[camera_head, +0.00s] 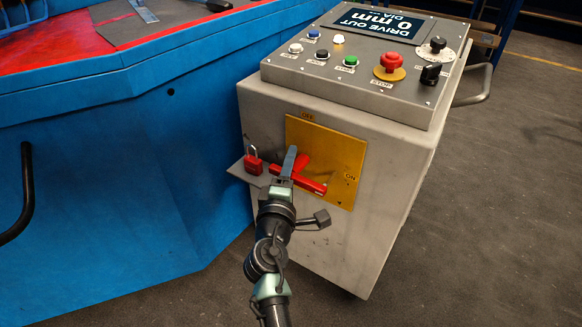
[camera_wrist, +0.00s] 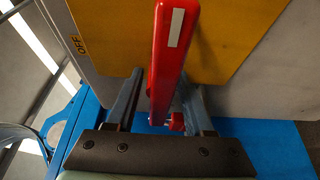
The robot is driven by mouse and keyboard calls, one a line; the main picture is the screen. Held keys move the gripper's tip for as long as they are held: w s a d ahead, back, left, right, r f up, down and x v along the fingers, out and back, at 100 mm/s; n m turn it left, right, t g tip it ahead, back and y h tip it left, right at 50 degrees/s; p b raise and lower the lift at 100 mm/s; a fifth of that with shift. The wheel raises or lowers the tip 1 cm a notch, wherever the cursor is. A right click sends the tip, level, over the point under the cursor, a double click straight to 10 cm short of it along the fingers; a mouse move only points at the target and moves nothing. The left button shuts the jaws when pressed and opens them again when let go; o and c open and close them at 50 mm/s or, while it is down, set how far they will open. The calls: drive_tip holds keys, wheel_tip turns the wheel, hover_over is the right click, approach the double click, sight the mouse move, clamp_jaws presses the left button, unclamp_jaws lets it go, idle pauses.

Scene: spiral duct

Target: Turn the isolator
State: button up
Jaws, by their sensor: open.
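The isolator is a yellow plate (camera_head: 343,165) on the front of a grey cabinet, marked OFF at its top and ON at its right. Its red handle (camera_head: 312,186) lies slanted across the plate, partly hidden by my gripper. In the wrist view the red handle (camera_wrist: 166,50), with a white stripe, runs between the two fingers. My gripper (camera_head: 287,163) is at the handle; in the wrist view (camera_wrist: 160,103) it is open, with one finger on each side of the handle. Gaps show beside the handle, so it is not clamped.
A red padlock (camera_head: 253,163) hangs at a small grey bracket left of the plate. A sloped control panel (camera_head: 345,75) with buttons, a red stop button (camera_head: 389,66) and a display tops the cabinet. A blue machine body (camera_head: 110,180) stands close on the left. Dark floor is free at right.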

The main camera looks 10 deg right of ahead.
clamp_jaws()
idle(1.4)
